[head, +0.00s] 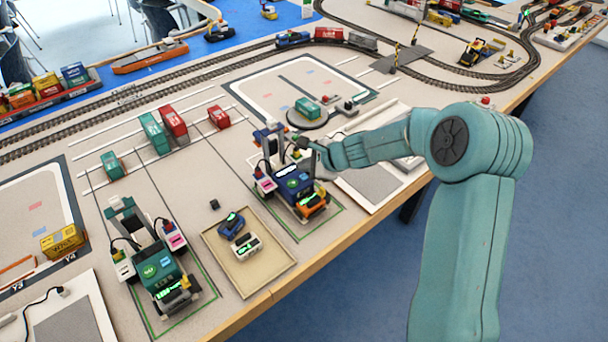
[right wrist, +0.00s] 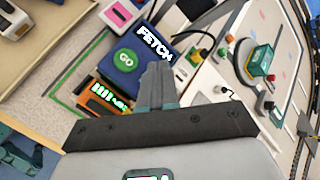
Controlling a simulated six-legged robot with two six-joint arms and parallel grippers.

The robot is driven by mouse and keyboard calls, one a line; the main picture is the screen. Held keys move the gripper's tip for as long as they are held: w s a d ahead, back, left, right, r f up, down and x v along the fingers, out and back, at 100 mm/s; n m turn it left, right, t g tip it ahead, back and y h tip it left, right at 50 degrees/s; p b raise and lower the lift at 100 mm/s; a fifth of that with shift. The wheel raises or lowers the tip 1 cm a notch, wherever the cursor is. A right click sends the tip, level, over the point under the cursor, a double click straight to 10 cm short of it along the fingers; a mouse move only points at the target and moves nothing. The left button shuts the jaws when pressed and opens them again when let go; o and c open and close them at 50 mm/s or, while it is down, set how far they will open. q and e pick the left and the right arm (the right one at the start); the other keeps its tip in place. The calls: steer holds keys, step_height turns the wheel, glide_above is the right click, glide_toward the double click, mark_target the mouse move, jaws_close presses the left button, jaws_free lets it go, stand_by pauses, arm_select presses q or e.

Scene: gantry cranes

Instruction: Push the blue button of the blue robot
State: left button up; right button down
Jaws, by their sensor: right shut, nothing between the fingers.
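The blue robot (head: 292,186) stands upright on a green-outlined pad near the table's front edge, with an orange part at its front. In the right wrist view its blue body (right wrist: 137,37) carries a round green GO button (right wrist: 125,60) and a FETCH label (right wrist: 156,42). I see no clearly blue button on it. My right gripper (head: 304,143) is at the upper back of the blue robot. In the right wrist view its fingers (right wrist: 154,72) are shut and empty, just right of the GO button; I cannot tell whether they touch anything. My left gripper is out of view.
A similar green robot (head: 156,264) stands on the left. A shallow beige tray (head: 272,267) with small devices lies between the two robots. A round turntable with a green block (head: 307,108) is behind. Containers and rail tracks fill the back.

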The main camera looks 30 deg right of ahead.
mark_target(306, 178)
step_height(306, 178, up, 6)
steer(key=p, duration=0.5)
steer(key=shift+f, duration=0.15)
